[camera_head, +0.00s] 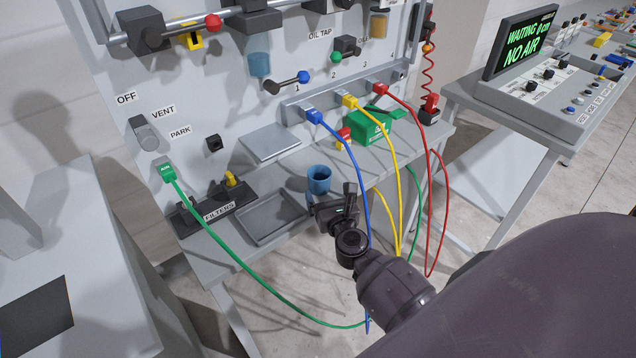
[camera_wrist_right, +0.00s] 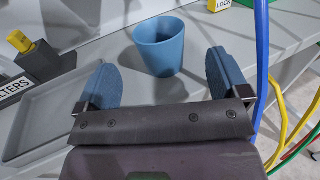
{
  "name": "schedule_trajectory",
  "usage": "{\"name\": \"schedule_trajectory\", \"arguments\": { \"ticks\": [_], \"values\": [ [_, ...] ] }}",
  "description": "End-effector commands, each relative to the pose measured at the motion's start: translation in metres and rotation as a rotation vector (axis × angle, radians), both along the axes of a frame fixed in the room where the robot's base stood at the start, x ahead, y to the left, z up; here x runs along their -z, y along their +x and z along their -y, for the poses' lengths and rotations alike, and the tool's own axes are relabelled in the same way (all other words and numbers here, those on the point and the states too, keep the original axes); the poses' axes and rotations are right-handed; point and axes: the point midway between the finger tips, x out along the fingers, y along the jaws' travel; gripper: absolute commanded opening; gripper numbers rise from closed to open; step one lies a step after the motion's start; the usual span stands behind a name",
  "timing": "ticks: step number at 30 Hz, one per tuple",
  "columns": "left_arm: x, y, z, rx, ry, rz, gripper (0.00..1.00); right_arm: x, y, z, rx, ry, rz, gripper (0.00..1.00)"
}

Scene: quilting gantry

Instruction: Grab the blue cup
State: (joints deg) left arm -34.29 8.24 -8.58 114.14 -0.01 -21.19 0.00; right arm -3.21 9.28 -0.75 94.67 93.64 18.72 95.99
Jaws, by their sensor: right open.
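The blue cup (camera_head: 319,180) stands upright on the grey shelf, just right of a grey tray, in the head view. In the right wrist view the blue cup (camera_wrist_right: 159,46) is ahead of my right gripper, roughly between the lines of its two blue fingers. My right gripper (camera_head: 333,195) is open and empty, close in front of the cup; it also shows in the right wrist view (camera_wrist_right: 163,82). The cup looks beyond the fingertips, and I cannot tell any contact. My left gripper is not in the head view.
The grey tray (camera_head: 244,225) and a black filters holder (camera_head: 212,207) lie left of the cup. Blue (camera_head: 357,180), yellow (camera_head: 394,180) and red (camera_head: 429,190) hoses hang close to my right arm. A green box (camera_head: 371,128) stands behind, to the right.

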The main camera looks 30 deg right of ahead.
Motion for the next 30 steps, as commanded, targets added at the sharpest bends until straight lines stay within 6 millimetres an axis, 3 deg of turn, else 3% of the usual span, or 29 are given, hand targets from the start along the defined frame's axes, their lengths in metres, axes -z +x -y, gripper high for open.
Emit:
{"name": "schedule_trajectory", "arguments": {
  "ticks": [3, 11, 21, 30],
  "values": [
    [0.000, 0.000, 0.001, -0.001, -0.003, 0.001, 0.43, 0.000, 0.015, 0.004, -0.001, -0.001, 0.001, 0.94],
    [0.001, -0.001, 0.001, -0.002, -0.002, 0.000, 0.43, 0.000, 0.030, 0.009, -0.001, -0.003, -0.001, 0.94],
    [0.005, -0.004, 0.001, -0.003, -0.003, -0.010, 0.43, 0.000, 0.069, 0.022, -0.001, -0.003, -0.002, 0.94],
    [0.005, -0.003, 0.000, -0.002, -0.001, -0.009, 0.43, 0.000, 0.074, 0.023, -0.001, -0.001, -0.001, 0.94]
  ]
}}
